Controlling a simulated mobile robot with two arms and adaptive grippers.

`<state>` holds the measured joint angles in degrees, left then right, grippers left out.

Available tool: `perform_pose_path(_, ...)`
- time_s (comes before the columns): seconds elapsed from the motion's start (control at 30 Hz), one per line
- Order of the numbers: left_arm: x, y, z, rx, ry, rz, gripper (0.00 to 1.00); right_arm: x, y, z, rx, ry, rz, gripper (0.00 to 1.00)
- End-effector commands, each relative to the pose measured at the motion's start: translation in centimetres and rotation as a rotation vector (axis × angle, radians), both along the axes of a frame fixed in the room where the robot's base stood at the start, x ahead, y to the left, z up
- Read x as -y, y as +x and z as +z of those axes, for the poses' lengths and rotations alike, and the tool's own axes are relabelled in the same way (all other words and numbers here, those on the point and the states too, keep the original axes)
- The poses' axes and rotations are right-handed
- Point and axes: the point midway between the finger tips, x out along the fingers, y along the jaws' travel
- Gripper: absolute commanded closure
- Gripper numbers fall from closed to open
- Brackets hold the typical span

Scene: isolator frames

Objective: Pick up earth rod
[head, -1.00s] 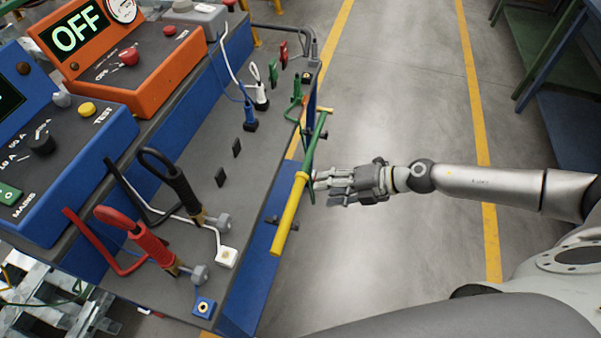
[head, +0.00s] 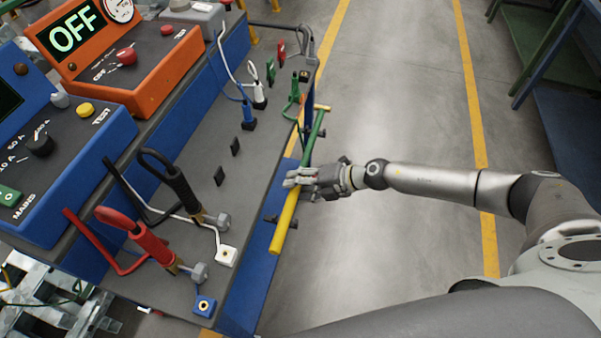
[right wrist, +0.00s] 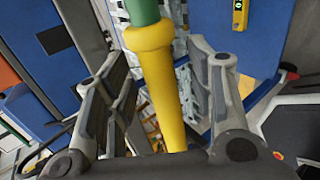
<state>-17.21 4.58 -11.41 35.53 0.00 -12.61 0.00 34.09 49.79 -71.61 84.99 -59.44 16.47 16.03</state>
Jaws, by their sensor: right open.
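The earth rod (head: 284,222) is a long rod with a yellow lower part and a green upper part. It stands tilted along the right side of the blue bench. My right gripper (head: 299,180) is at the rod where yellow meets green. In the right wrist view the rod (right wrist: 160,75) runs between the two open fingers of my right gripper (right wrist: 165,95), with a gap on each side. My left gripper is not in view.
The bench top (head: 190,240) holds red (head: 135,232) and black (head: 178,185) handled leads and several coloured plugs. An orange box (head: 130,65) reading OFF and a blue box (head: 65,150) stand at the left. The floor (head: 390,100) right of the bench is clear.

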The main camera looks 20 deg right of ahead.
Motion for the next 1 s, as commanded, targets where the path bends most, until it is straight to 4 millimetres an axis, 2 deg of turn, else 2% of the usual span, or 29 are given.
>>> perform_pose_path(0.13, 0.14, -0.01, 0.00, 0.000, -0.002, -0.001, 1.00, 0.01, -0.01, 0.01, 0.000, 0.000, 0.000, 0.51)
perform_pose_path(0.17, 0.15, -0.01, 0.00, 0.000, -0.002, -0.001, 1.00, 0.01, -0.01, 0.01, 0.000, 0.000, 0.000, 0.53)
perform_pose_path(0.53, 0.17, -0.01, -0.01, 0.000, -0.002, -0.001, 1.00, 0.04, -0.04, 0.01, 0.000, 0.000, 0.000, 1.00)
perform_pose_path(0.87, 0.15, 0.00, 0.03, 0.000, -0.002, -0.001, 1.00, 0.03, 0.04, 0.17, 0.002, 0.001, 0.000, 1.00)
perform_pose_path(1.0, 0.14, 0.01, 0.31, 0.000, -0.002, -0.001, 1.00, 0.05, 0.11, 0.86, 0.004, 0.001, -0.001, 1.00)
